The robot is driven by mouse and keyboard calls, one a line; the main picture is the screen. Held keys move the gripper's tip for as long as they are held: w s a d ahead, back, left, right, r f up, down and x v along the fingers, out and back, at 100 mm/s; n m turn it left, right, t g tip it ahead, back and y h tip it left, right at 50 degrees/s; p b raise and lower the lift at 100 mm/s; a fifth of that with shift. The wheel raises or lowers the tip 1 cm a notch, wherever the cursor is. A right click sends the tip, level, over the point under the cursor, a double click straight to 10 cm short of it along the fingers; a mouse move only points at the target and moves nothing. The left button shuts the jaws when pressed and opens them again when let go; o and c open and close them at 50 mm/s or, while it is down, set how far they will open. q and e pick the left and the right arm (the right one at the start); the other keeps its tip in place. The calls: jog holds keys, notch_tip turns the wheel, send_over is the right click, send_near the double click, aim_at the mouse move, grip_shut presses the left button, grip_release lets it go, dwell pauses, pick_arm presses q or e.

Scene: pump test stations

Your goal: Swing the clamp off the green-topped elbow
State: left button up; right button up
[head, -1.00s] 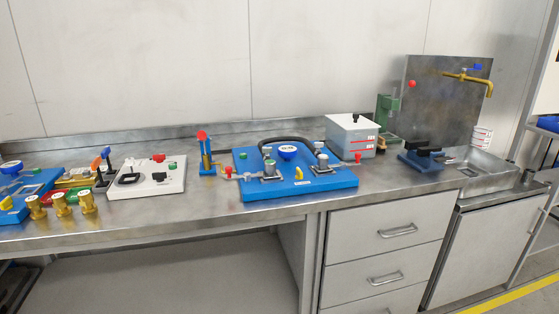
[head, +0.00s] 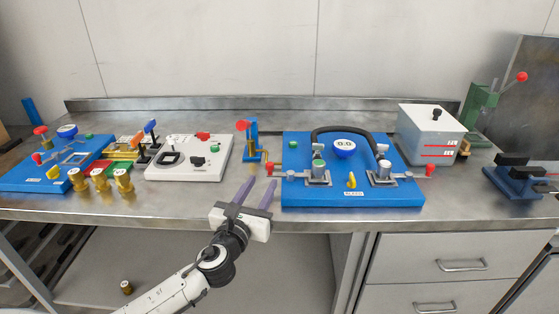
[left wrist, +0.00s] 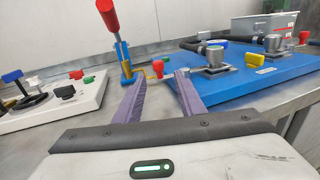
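The green-topped elbow (head: 318,163) stands on the left part of the blue pump board (head: 300,198). It is a grey fitting on a grey block, with a green top. A grey clamp with a red handle end (head: 270,168) reaches to this elbow from the left. My left gripper (head: 257,192) is open and empty, in front of and left of the handle end, apart from it. In the left wrist view the red handle end (left wrist: 158,68) shows just beyond and between the two purple fingers. My right gripper is not in view.
A second elbow with a clamp (head: 384,172) stands on the board's right. A blue stand with a red knob (head: 251,140) is close behind my left gripper. A white switch panel (head: 188,158) lies left. A lidded tank (head: 430,135) stands right. The bench's front strip is clear.

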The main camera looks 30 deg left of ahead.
aim_at(268, 169)
pick_arm(q)
jog(key=x, duration=0.8)
jog(key=shift+w+a+r, duration=0.2)
jog(key=shift+w, duration=0.05)
grip_shut()
